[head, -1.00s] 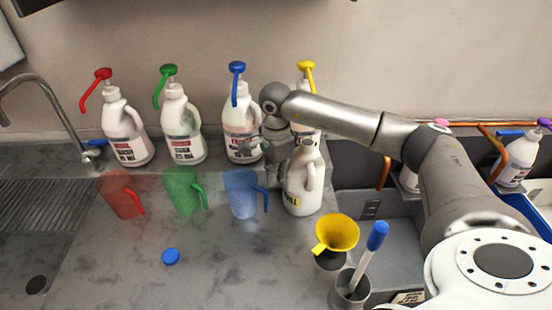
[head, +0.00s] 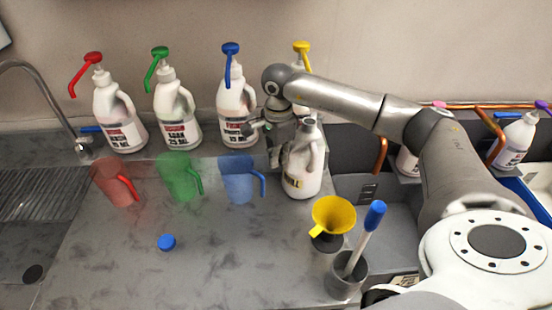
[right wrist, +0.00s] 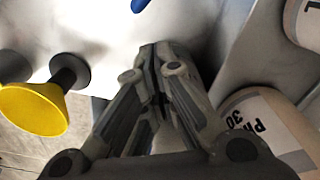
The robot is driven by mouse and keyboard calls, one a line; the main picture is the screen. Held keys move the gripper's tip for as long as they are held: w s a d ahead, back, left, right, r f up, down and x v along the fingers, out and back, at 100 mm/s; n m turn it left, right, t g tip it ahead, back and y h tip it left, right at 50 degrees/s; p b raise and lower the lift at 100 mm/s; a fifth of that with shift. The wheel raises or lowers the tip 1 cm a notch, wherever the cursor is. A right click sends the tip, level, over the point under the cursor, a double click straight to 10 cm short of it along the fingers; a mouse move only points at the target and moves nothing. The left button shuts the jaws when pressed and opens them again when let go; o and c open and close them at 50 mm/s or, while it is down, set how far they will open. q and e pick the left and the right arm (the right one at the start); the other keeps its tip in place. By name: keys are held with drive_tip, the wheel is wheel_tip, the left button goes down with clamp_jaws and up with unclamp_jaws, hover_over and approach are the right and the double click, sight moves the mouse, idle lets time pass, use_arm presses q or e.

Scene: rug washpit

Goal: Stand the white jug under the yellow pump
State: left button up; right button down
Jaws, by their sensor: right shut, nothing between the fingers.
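The white jug (head: 303,172) stands upright on the counter in front of the yellow-pump bottle, right of the blue jug. My right gripper (head: 273,147) is at the jug's left side, pointing down, shut and empty. I cannot tell whether it touches the jug. In the right wrist view the closed fingers (right wrist: 157,75) show with nothing between them. My left gripper is out of view.
Red (head: 116,183), green (head: 178,178) and blue (head: 238,179) jugs stand before matching pump bottles. A yellow funnel (head: 334,214), a cup (head: 345,278) with a blue-handled tool and a blue cap (head: 167,242) are nearer. The front-left counter is clear.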

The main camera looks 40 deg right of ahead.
drive_tip(key=shift+r, duration=0.1)
wheel_tip(320, 180, up, 10)
drive_tip(key=p, duration=0.5)
drive_tip(key=shift+p, duration=0.4)
